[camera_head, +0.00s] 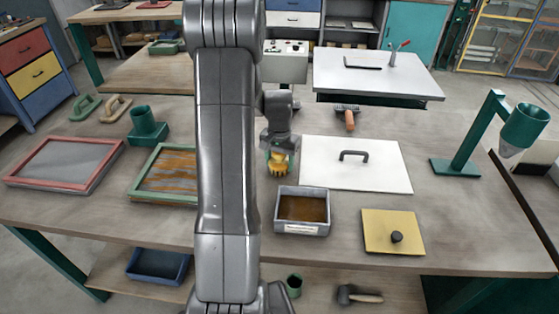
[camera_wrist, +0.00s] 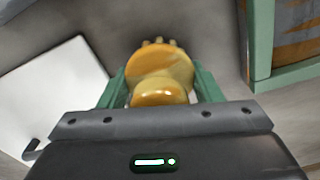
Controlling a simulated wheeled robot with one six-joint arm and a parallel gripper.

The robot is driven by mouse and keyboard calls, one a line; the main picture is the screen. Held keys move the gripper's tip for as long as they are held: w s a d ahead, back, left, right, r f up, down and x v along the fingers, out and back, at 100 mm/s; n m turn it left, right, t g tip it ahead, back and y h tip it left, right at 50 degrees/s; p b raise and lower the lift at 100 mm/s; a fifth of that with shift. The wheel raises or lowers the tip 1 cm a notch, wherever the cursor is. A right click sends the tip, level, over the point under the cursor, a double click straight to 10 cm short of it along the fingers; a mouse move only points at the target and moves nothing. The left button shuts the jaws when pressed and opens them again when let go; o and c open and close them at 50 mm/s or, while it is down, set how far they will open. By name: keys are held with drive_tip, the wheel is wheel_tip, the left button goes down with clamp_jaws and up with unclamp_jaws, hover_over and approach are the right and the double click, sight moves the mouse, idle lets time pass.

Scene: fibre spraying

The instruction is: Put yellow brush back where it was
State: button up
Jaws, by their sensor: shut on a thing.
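The yellow brush (camera_head: 279,165) is held in my gripper (camera_head: 279,153), over the worktable between my arm and the white board. In the wrist view the brush (camera_wrist: 160,75) shows a rounded yellow-tan body with short tips at its far end. The green fingers of my gripper (camera_wrist: 160,88) press on both its sides. I cannot tell from these views whether the brush touches the tabletop.
A grey tray (camera_head: 302,228) with brown contents stands nearer me. The white board with a handle (camera_head: 380,178) lies right, a wooden-handled brush (camera_head: 349,118) behind it. A green frame (camera_head: 134,182) lies left. A yellow plate (camera_head: 375,246) and green funnel stand (camera_head: 455,167) are right.

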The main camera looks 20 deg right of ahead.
drive_tip(key=shift+f, duration=0.15)
drive_tip(key=o, duration=0.9)
drive_tip(key=shift+o, duration=0.2)
wheel_tip(320, 180, up, 12)
drive_tip(key=shift+r+b, duration=0.2)
drive_tip(key=shift+b, duration=0.3)
